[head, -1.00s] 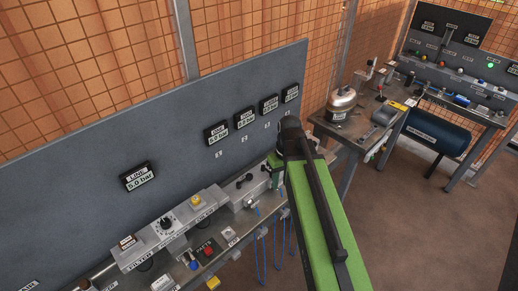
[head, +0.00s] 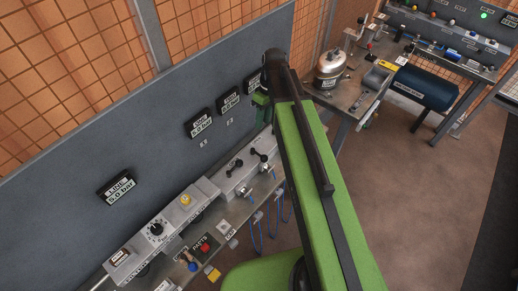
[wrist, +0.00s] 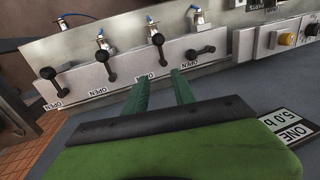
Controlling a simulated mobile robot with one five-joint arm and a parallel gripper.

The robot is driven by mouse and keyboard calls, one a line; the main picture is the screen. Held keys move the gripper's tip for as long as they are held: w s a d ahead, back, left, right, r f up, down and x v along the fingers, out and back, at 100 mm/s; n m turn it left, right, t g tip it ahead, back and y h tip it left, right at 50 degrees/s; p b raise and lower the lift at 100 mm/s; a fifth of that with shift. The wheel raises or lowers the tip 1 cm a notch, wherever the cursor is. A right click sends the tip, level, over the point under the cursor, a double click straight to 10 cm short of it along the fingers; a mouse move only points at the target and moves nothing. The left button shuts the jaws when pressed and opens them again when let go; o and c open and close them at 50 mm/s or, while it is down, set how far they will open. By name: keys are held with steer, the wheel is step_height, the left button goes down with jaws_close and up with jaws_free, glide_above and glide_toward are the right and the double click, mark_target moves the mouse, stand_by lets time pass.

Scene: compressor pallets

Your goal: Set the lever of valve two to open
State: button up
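The grey valve block shows in the wrist view (wrist: 128,74) with several black-knobbed levers in a row and OPEN labels along one edge. Counting from the ONE display (wrist: 290,128) side, the second lever (wrist: 158,48), apparently valve two's, stands across the block, its knob pointing away from its OPEN label. The first lever (wrist: 201,52) lies lengthwise along the block. My gripper (wrist: 160,76) is open, its two green fingers apart and empty, pointing toward the second lever without visibly gripping it. In the head view my gripper (head: 262,106) is in front of the display panel, partly hidden by my arm.
Two other levers, a third (wrist: 107,65) and a fourth (wrist: 52,82), stand beside it. A pressure unit with a yellow button (head: 185,199) adjoins the block. Blue hoses (head: 272,228) hang from the bench front. A metal tank (head: 331,69) sits on another bench; the floor is open at right.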

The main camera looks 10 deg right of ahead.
mark_target(259, 155)
steer(key=a+f+b, duration=0.1)
steer(key=f+b, duration=0.3)
steer(key=f, duration=0.1)
steer(key=s+a+f+b, duration=0.1)
steer(key=f+b, duration=0.4)
steer(key=a+f+b, duration=0.1)
steer(key=f+b, duration=0.3)
steer(key=f, duration=0.1)
steer(key=shift+s+b, duration=0.35)
steer(key=shift+r, duration=0.1)
steer(key=shift+c, duration=0.4)
jaws_close()
steer(key=shift+d, duration=0.1)
